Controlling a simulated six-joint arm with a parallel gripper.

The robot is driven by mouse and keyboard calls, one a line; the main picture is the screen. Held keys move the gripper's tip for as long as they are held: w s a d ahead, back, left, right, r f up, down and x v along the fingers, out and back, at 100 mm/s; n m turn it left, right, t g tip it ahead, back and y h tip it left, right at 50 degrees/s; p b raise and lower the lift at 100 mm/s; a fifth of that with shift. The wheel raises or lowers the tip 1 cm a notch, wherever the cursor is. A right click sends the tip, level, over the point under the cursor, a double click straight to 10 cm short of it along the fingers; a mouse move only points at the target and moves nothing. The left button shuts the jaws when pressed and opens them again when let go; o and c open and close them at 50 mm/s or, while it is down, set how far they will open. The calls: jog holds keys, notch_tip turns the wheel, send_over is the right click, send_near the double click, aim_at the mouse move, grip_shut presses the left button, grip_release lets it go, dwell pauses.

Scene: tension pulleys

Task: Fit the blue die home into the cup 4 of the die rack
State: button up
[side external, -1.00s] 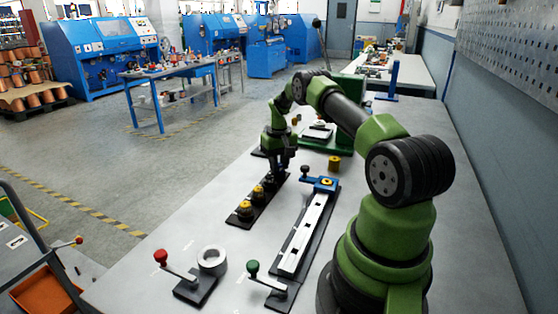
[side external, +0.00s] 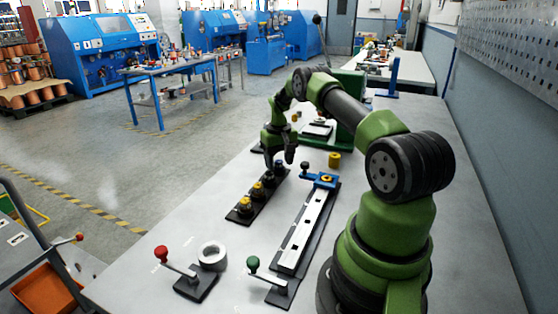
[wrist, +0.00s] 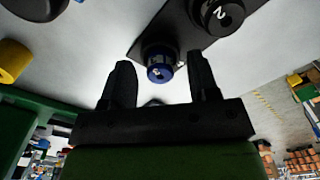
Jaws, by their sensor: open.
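The blue die (wrist: 160,66) stands at the end of the black die rack (wrist: 150,38), with a pale mark on its face. I cannot tell how deep it sits in its cup. In the side view the rack (side external: 256,204) lies on the bench, and the die (side external: 279,166) shows small and dark at its far end. My gripper (wrist: 162,78) is open, with one finger on each side of the die and a gap to both. In the side view my gripper (side external: 279,161) is just above the rack's far end.
A dark piece marked 2 (wrist: 222,14) is beside the blue die. A long channel fixture with a blue clamp (side external: 322,180) lies to the right.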

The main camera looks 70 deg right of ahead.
notch_tip(320, 180, up, 10)
dwell(0.4)
jog(key=shift+f, duration=0.1)
jog(key=a+r+n+t, duration=0.2)
jog(key=a+r+t, duration=0.2)
jog(key=a+r, duration=1.6)
jog(key=s+a+f+n+t+y, duration=0.1)
jog(key=s+a+n+t+y, duration=0.1)
jog(key=s+a, duration=1.2)
jog(key=shift+s+a+f+t, duration=0.15)
jog(key=shift+s+a+t, duration=0.15)
jog(key=shift+s+t, duration=0.45)
